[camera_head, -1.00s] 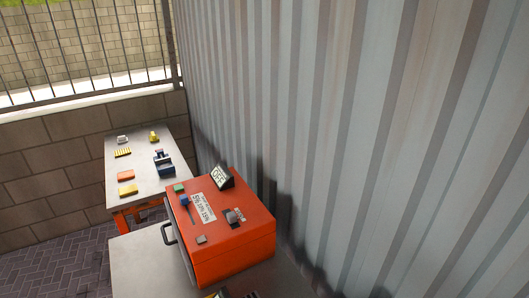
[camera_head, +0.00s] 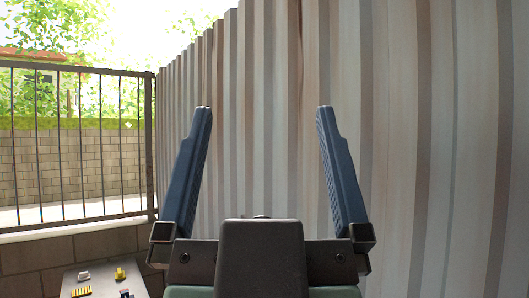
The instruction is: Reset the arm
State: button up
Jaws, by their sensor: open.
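My gripper (camera_head: 264,125) stands upright in the middle of the head view, in front of the corrugated metal wall. Its two blue fingers are wide apart and nothing is between them. Its dark grey body fills the bottom centre of the view. The rest of my arm is below the frame.
The corrugated wall (camera_head: 420,130) fills the right side. A metal fence (camera_head: 70,150) on a block wall stands at the left. A table (camera_head: 112,280) at the lower left bears a yellow item (camera_head: 120,274), a pale item (camera_head: 84,275) and other small things.

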jog(key=shift+s+r, duration=0.25)
notch_tip(320, 180, down, 7)
jog(key=b, duration=0.6)
jog(key=shift+r, duration=0.2)
jog(key=shift+a, duration=0.1)
jog(key=shift+c, duration=0.2)
